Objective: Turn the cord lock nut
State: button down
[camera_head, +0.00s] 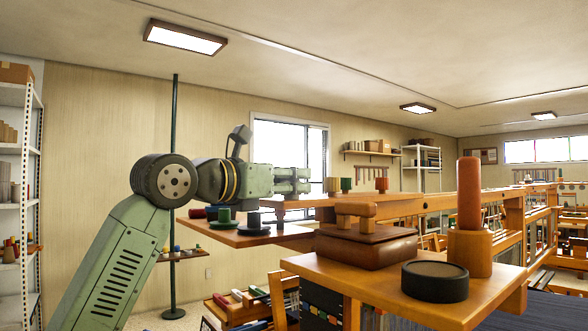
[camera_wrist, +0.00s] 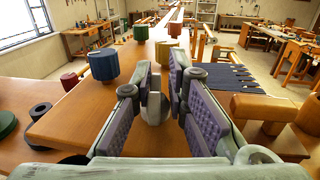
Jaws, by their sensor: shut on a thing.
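My gripper (camera_head: 305,181) reaches right from my green arm, level with the wooden loom beam (camera_head: 430,203). In the wrist view my gripper (camera_wrist: 160,85) has its two purple-padded fingers around a pale grey round piece, which looks like the cord lock nut (camera_wrist: 155,108). The fingers are shut on it at their front ends. The nut's sides are partly covered by the fingers. In the head view the nut cannot be made out behind the fingertips. How far it is turned cannot be told.
Blue (camera_wrist: 103,64), yellow (camera_wrist: 166,52) and red (camera_wrist: 174,28) spools stand on the wood ahead. A brown lidded box (camera_head: 365,246), a black round tin (camera_head: 435,281) and a red upright cylinder (camera_head: 469,195) stand on the near shelf. A window (camera_head: 290,150) is behind.

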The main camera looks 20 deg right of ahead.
jog(key=shift+w+a+r+m+g+h+p, duration=0.2)
jog(key=shift+w+a+m+g+h+p, duration=0.1)
jog(key=shift+m+g+h+p, duration=0.4)
jog(key=c, duration=2)
grip_release()
jog(key=shift+o, duration=1.4)
jog(key=shift+w+f, duration=0.1)
jog(key=shift+f, duration=0.05)
jog(key=shift+d, duration=0.1)
jog(key=shift+s, duration=0.2)
jog(key=v, duration=1.2)
jog(key=shift+r, duration=0.25)
